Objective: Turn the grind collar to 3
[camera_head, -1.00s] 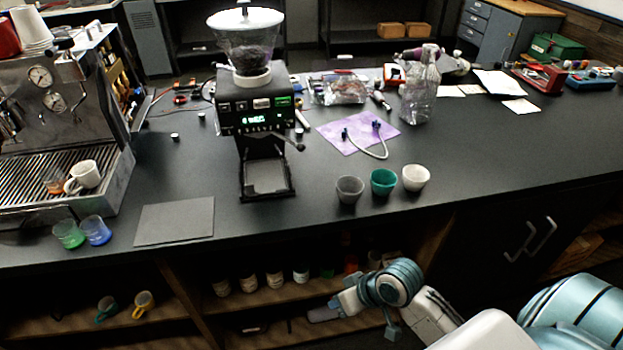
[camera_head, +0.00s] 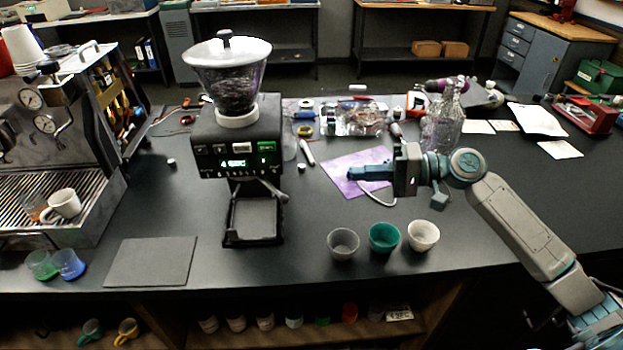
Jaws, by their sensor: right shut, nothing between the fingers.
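The black grinder (camera_head: 236,150) stands on the counter at centre left, with a clear hopper (camera_head: 232,88) of dark beans and a white lid on top. The pale grind collar (camera_head: 237,115) rings the hopper's neck where it meets the body; I cannot read any marks on it. The lit green display (camera_head: 236,163) seems to show a 4, too small to be sure. My right gripper (camera_head: 352,173) is shut and empty, pointing left above the purple cloth, to the right of the grinder and apart from it. My left gripper is not in view.
Grey, green and white cups (camera_head: 384,238) stand in front of my right gripper. A clear bottle (camera_head: 443,125) stands behind my right arm. The espresso machine (camera_head: 50,150) is at the left. Small tools and a bag lie behind. A dark mat (camera_head: 150,262) lies at front left.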

